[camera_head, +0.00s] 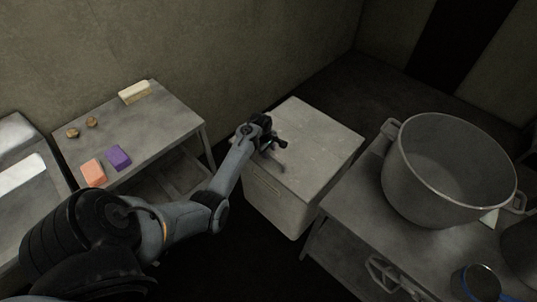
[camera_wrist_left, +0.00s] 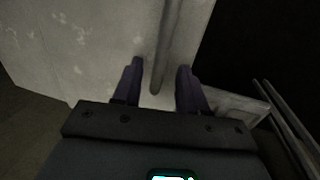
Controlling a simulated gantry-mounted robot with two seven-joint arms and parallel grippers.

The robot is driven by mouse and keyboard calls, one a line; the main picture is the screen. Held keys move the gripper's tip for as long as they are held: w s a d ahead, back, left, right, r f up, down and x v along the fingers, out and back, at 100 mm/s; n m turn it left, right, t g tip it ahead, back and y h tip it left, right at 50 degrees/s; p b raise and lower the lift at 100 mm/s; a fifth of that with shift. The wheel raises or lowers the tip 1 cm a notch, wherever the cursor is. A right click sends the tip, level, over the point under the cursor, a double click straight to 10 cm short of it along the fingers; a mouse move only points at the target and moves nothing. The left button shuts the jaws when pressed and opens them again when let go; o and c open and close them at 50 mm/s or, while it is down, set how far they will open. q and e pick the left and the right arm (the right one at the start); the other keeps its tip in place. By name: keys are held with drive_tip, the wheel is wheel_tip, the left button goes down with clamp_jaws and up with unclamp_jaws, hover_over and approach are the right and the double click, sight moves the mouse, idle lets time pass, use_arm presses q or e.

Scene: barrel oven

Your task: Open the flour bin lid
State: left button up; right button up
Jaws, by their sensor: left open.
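The flour bin (camera_head: 275,203) is a pale box in the middle of the head view, with its flat lid (camera_head: 318,135) down on top. My left gripper (camera_head: 277,146) is over the left edge of the lid. In the left wrist view its two dark fingers (camera_wrist_left: 158,86) are apart with nothing held. A long grey bar or raised edge (camera_wrist_left: 168,45) of the bin runs down between the fingertips. I cannot tell whether the fingers touch it. The gripper and forearm hide part of the bin's left edge. My right gripper is not in view.
A large pot (camera_head: 445,175) stands on the metal table (camera_head: 345,215) close to the bin's right. A left table (camera_head: 165,118) holds an orange block (camera_head: 93,173), a purple block (camera_head: 118,157), a pale block (camera_head: 134,92) and small brown items. Dark floor lies behind the bin.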

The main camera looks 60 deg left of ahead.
use_arm(q)
drive_tip(key=shift+w+a+f, duration=0.1)
drive_tip(key=shift+w+f, duration=0.1)
drive_tip(key=shift+f, duration=0.8)
drive_tip(key=shift+c, duration=0.2)
clamp_jaws()
